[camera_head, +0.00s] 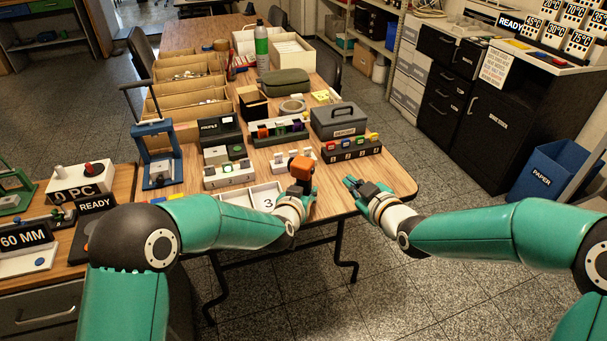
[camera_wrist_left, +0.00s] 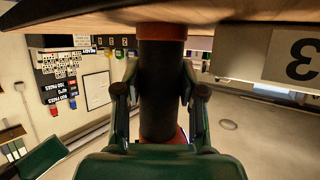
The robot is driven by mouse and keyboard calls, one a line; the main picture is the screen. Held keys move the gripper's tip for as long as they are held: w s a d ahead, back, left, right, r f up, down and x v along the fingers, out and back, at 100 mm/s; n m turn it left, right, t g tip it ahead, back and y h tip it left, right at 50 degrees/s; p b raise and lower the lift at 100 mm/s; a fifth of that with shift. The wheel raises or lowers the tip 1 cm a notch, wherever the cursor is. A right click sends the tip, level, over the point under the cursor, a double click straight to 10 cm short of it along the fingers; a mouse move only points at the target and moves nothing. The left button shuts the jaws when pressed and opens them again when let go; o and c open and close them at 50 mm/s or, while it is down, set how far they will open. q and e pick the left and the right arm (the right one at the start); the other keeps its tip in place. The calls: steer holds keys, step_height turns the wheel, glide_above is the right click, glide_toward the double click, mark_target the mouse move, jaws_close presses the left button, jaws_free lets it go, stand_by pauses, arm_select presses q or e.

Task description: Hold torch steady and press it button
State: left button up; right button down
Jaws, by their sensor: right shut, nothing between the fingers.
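The torch has an orange head (camera_head: 301,166) in the head view. Its dark barrel (camera_wrist_left: 161,85) stands between my left fingers in the left wrist view, with orange at both ends. My left gripper (camera_head: 303,190) is closed around the barrel at the table's front edge. My right gripper (camera_head: 360,186) is shut and empty, to the right of the torch and apart from it, near the table's front right corner. I cannot make out the torch's button in either view.
The wooden table (camera_head: 390,178) holds a white tray marked 3 (camera_head: 262,196) just left of the torch. A rack with coloured blocks (camera_head: 352,150) and a grey toolbox (camera_head: 338,122) stand behind. The table's front right corner is clear.

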arm_select(q)
steer(key=o, duration=0.5)
steer(key=shift+o, duration=0.2)
steer(key=v, duration=1.1)
steer(key=s+a+f+n+g+p, duration=0.2)
steer(key=s+a+f+g+p, duration=0.35)
steer(key=s+f, duration=0.5)
arm_select(e)
steer(key=s+d+f+m+g+h, duration=0.1)
steer(key=s+f+m+g, duration=0.45)
steer(key=s+f, duration=0.7)
arm_select(q)
steer(key=s+a+f+n+g+p, duration=0.1)
steer(key=s+a+f+g+p, duration=0.1)
steer(key=s, duration=0.7)
steer(key=s+a+f+n+g+p, duration=0.2)
steer(key=s+f, duration=0.4)
steer(key=s, duration=0.3)
steer(key=g+p, duration=0.1)
steer(key=g, duration=0.1)
steer(key=shift+a+f+g, duration=0.25)
steer(key=shift+g, duration=0.1)
arm_select(e)
steer(key=s+f+m+g, duration=0.3)
steer(key=s+f, duration=0.2)
steer(key=s, duration=0.5)
steer(key=s+f+m+g, duration=0.3)
steer(key=s+f+g, duration=0.1)
steer(key=s, duration=0.6)
steer(key=shift+f, duration=0.5)
